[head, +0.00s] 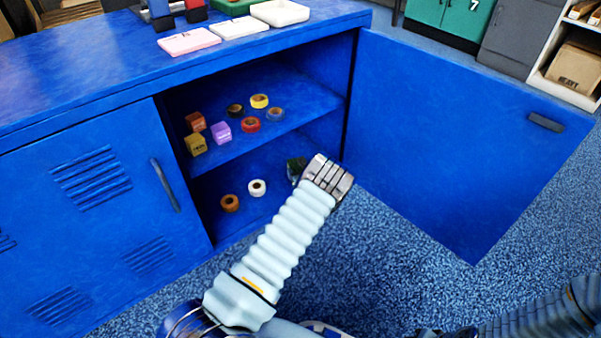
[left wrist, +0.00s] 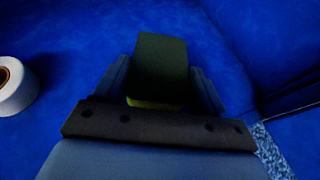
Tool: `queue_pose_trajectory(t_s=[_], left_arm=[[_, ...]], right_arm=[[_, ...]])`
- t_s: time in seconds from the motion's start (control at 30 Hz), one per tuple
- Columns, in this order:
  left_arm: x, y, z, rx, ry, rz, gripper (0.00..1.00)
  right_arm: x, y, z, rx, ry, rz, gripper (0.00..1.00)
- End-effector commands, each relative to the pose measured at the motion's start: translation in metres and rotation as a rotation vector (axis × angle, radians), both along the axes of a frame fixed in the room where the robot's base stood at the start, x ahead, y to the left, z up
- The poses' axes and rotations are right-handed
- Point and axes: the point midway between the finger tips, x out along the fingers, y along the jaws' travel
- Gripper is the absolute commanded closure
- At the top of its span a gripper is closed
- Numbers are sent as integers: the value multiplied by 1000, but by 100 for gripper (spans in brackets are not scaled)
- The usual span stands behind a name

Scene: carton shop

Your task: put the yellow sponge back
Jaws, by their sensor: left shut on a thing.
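My left gripper (head: 304,170) reaches into the lower compartment of the open blue cabinet (head: 349,100), near its right side. In the left wrist view the gripper (left wrist: 160,85) is shut on the sponge (left wrist: 160,62), a block with a dark green face and a thin yellow-green edge. The sponge's dark green end (head: 294,167) shows in the head view just beyond the fingers; the rest is hidden. I cannot tell whether it touches the cabinet floor. My right arm shows at the lower right of the head view, but its gripper does not.
The shelf (head: 290,118) above holds small boxes and several tape rolls. The open door (head: 450,130) stands close on the right.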

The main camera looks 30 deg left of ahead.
Motion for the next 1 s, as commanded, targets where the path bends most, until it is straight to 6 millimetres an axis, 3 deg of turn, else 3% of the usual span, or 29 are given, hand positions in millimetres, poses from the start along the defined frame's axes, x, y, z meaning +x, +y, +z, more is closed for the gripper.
queue_pose_trajectory(t_s=[0.17, 0.2, 0.33, 0.7, 1.0], left_arm=[[0, 0, -4, -1, 1, 0, 57], [0, 0, -2, -1, 1, 0, 25], [0, 0, -2, -1, 1, 0, 5], [-2, -2, 3, -1, 2, 0, 4], [-42, -43, 29, -1, 3, -2, 4]], right_arm=[[0, 0, -3, 0, 0, 0, 57], [0, 0, -2, 0, 0, 0, 57], [0, 0, -2, 0, 0, 0, 57], [0, 0, 3, 0, 0, 0, 57], [-1, 0, 19, 1, 4, 3, 57]])
